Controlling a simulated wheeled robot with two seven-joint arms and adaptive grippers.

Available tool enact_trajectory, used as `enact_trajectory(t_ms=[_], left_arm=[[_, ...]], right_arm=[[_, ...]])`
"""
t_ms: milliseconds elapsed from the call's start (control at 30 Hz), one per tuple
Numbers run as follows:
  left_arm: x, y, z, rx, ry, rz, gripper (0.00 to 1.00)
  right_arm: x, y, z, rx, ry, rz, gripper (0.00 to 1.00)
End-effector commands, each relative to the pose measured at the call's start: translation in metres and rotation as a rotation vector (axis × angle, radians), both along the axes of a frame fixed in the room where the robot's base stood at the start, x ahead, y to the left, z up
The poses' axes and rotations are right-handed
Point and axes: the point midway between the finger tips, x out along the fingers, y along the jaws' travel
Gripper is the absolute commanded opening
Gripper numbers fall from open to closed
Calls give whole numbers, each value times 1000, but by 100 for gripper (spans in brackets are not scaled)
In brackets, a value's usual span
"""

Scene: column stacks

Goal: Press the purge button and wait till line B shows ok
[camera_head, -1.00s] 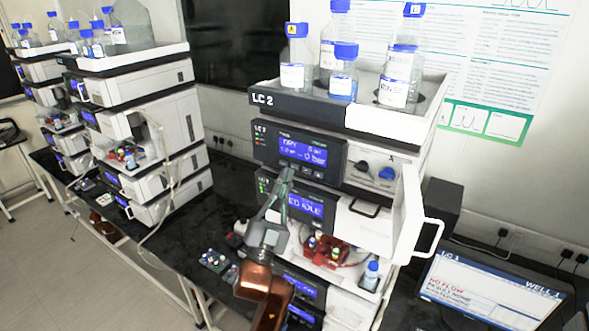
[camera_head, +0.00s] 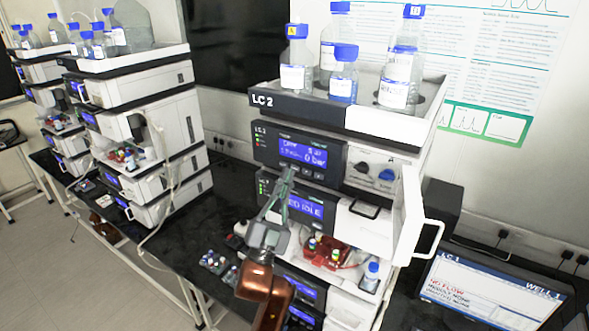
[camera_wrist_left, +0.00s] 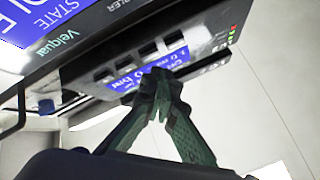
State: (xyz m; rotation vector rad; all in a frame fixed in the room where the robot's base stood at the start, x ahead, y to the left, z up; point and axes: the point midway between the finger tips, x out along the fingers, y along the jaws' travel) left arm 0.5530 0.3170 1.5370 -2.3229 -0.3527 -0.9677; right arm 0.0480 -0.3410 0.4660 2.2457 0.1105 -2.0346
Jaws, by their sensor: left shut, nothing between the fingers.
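The LC 2 pump module (camera_head: 266,150) has a blue display (camera_head: 303,152) with small white text; "bar" shows, but I cannot make out a line B entry. A row of small dark buttons (camera_head: 307,171) sits below the display; the wrist view shows the buttons (camera_wrist_left: 125,60) too, their labels unreadable. My left gripper (camera_head: 288,176) is shut and empty, its tips in front of the pump's lower edge by the buttons. In the wrist view the closed fingertips (camera_wrist_left: 160,76) overlap the display and hide part of it. I cannot tell whether they touch a button. My right gripper is out of view.
Bottles with blue caps (camera_head: 343,75) stand in the top tray (camera_head: 380,122). An open white door (camera_head: 412,215) juts out at the right. A monitor (camera_head: 493,290) reads "NO FLOW". Small vials (camera_head: 217,262) stand on the dark bench left of my gripper.

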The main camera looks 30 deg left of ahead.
Motion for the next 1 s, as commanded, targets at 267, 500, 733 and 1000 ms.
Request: enact_trajectory(t_ms=[267, 500, 733, 1000], left_arm=[[0, 0, 0, 0, 0, 0, 0], [1, 0, 0, 0, 0, 0, 0], [8, 0, 0, 0, 1, 0, 0], [8, 0, 0, 0, 0, 0, 0]], right_arm=[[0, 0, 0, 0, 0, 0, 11], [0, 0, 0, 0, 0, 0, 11], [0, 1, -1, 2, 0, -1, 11], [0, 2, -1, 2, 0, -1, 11]])
